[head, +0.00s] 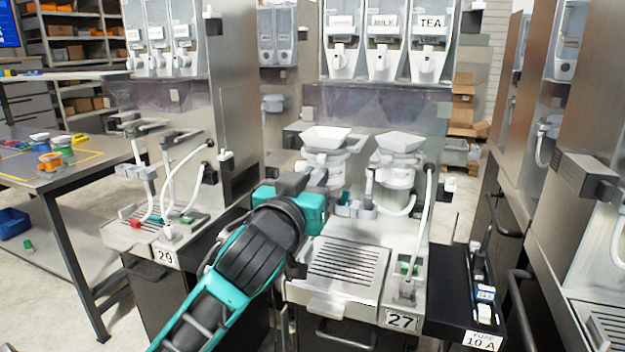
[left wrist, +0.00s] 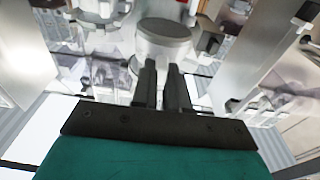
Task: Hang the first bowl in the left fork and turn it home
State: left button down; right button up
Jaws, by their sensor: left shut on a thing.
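My left gripper (head: 318,180) reaches the front of machine 27 from the lower left. In the left wrist view its two dark fingers (left wrist: 165,85) are shut on a pale, see-through round bowl (left wrist: 163,42) with a grey round face. In the head view a white bowl (head: 326,162) is at the fingertips, under the left square funnel (head: 333,138). A similar white bowl (head: 396,172) stands at the right position. The left fork is hidden behind my gripper and the bowl, so I cannot tell whether the bowl sits in it. My right gripper is not in view.
The drip tray (head: 342,262) below is empty. A white hose (head: 426,205) curves down right of the right bowl. A dark box marked FUSE 10 A (head: 465,300) juts out at right. Machine 29 (head: 170,240) stands to the left, with a cluttered table (head: 50,185) beyond.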

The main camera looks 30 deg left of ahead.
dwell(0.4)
pick_arm(q)
jog(key=shift+p+x, duration=0.5)
jog(key=shift+x, duration=1.45)
jog(key=shift+f, duration=0.15)
jog(key=shift+w, duration=0.1)
jog(key=shift+x, duration=1.45)
jog(key=shift+a+f, duration=0.1)
jog(key=shift+f, duration=0.05)
jog(key=shift+x, duration=1.5)
jog(key=shift+f, duration=0.15)
